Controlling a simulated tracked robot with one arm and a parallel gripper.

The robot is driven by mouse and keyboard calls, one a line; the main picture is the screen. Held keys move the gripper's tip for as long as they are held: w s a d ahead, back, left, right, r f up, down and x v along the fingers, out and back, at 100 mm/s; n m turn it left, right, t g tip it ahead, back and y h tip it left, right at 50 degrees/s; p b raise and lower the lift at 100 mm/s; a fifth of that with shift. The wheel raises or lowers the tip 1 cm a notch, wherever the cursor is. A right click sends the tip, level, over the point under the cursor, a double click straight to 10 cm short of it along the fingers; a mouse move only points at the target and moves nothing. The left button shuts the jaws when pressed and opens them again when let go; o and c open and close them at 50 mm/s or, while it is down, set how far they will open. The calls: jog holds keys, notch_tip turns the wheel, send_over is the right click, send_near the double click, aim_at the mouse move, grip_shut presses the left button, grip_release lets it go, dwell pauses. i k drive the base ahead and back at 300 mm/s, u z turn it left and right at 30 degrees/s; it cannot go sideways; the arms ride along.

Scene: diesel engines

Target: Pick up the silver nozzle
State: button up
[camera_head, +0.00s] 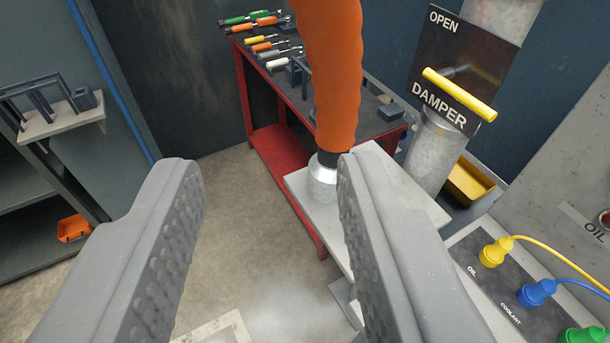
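A silver nozzle (323,181) sits at the lower end of a thick orange hose (332,75), with a dark collar between them. The nozzle is over a pale grey stand top (405,196); I cannot tell whether it rests on it. My gripper (262,165) is open, its two grey fingers wide apart with nothing between them. The right finger overlaps the right edge of the nozzle in the picture. The nozzle lies beyond the fingertips, and its right side is partly hidden.
A red workbench (285,150) with several tools stands behind the nozzle. A damper panel with a yellow handle (459,95) is at upper right. Yellow (494,252), blue (537,293) and green plugs sit at lower right. A shelf (62,120) is at left. The floor between is clear.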

aim_at(322, 186)
jog(key=u, duration=0.1)
jog(key=k, duration=0.3)
jog(key=z, duration=0.25)
jog(key=i, duration=0.5)
jog(key=z, duration=0.7)
jog(key=k, duration=0.8)
jog(key=u, duration=0.55)
jog(key=i, duration=1)
jog(key=z, duration=0.05)
